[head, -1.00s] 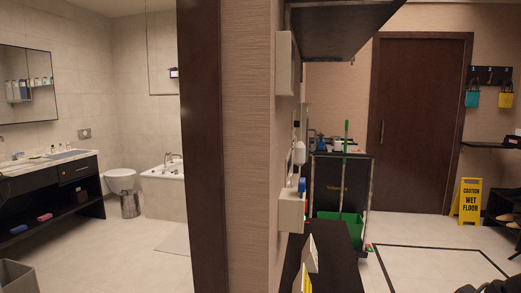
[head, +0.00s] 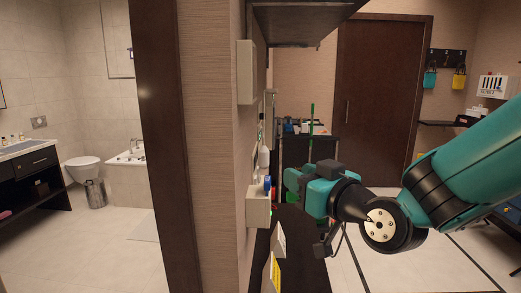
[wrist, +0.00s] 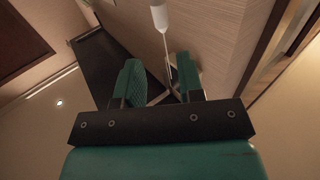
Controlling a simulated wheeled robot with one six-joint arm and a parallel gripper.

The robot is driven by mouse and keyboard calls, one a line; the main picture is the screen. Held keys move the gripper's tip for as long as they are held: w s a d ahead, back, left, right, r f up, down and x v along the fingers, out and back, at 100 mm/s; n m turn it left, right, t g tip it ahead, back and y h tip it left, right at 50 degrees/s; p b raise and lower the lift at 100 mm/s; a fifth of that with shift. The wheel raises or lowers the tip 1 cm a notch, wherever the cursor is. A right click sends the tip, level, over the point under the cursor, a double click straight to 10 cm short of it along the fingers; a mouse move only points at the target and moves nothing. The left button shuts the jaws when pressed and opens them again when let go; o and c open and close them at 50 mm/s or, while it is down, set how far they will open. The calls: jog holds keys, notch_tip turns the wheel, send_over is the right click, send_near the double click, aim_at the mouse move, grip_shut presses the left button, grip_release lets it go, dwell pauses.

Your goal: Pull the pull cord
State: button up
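The pull cord's white handle (head: 264,157) hangs beside the wall in the head view, just left of my gripper (head: 290,180). In the wrist view the white handle (wrist: 160,17) is at the top centre. A thin pale line runs from it down toward the gap between my fingers. My gripper (wrist: 159,82) is open, its two green fingers apart, with nothing visibly held. I cannot tell whether the thin line lies between the fingers or beyond them.
A wall box (head: 258,206) with small bottles is close beside the gripper. A dark overhead shelf (head: 300,18) juts out above. A dark counter (head: 303,258) lies below, and a door (head: 378,100) stands behind.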

aim_at(267, 159)
jog(key=p+x, duration=0.6)
jog(key=x, duration=0.8)
jog(key=shift+w+a+p, duration=0.2)
jog(key=shift+w+p, duration=0.05)
jog(key=shift+p, duration=0.05)
grip_shut()
